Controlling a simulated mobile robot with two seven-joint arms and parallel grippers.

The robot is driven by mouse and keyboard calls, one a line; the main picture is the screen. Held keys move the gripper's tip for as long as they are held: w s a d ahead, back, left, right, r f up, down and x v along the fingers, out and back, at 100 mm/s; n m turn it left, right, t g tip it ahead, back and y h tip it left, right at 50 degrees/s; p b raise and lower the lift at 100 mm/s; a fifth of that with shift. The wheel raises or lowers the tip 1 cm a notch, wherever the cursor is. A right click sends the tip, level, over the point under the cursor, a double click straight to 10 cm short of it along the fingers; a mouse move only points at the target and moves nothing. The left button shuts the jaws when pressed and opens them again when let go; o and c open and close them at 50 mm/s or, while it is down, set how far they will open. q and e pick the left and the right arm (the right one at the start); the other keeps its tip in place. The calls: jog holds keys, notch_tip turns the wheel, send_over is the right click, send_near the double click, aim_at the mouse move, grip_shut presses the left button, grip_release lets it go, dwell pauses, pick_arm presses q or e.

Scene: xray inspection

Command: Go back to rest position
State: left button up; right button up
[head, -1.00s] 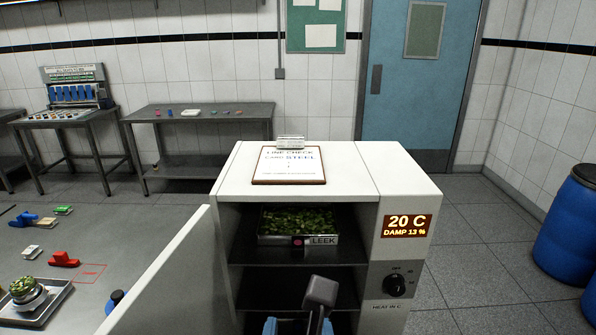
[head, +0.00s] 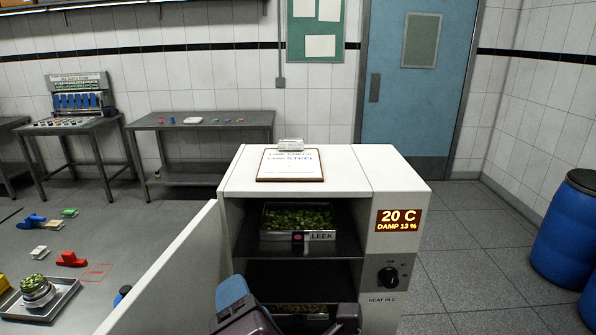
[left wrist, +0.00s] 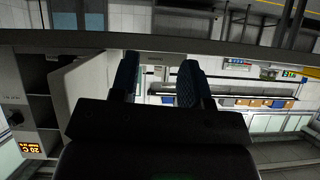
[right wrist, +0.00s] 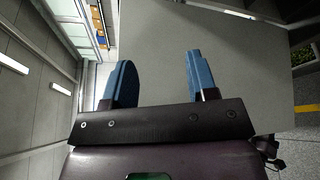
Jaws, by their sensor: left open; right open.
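My right gripper (head: 240,308) is at the bottom of the head view, in front of the open cabinet and beside its door. It is tilted, with one blue finger showing clearly. In the right wrist view the right gripper (right wrist: 158,75) has its two blue fingers apart, with nothing between them. My left gripper (left wrist: 158,80) shows in the left wrist view, also with its fingers apart and empty.
The white cabinet (head: 240,182) stands ahead, its open door (head: 165,272) reaching toward me. A tray labelled LEEK (head: 274,238) holds greens on its upper shelf; another tray is partly hidden lower down. Blue barrels (head: 572,232) stand right. Floor right of the cabinet is clear.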

jog(key=w+d+f+m+b, duration=0.1)
jog(key=w+d+f+m, duration=0.4)
jog(key=d+f+m, duration=0.4)
jog(key=w+d+f+m+b, duration=0.1)
jog(key=w+d+f+m, duration=0.5)
jog(key=f+m, duration=0.55)
jog(key=s+d+f+m+g+h, duration=0.3)
jog(key=s+d+f+m+h, duration=0.2)
jog(key=s+d+f, duration=1.2)
notch_tip(320, 180, down, 3)
jog(key=shift+d+r+g+h+b, duration=0.15)
jog(key=shift+d+g+h+b, duration=0.25)
jog(key=shift+d+h, duration=0.55)
jog(key=shift+s+d+y, duration=0.1)
jog(key=shift+d+y, duration=0.1)
jog(key=shift+y, duration=0.05)
jog(key=shift+c, duration=1)
jog(key=shift+m, duration=0.25)
jog(key=shift+a, duration=0.15)
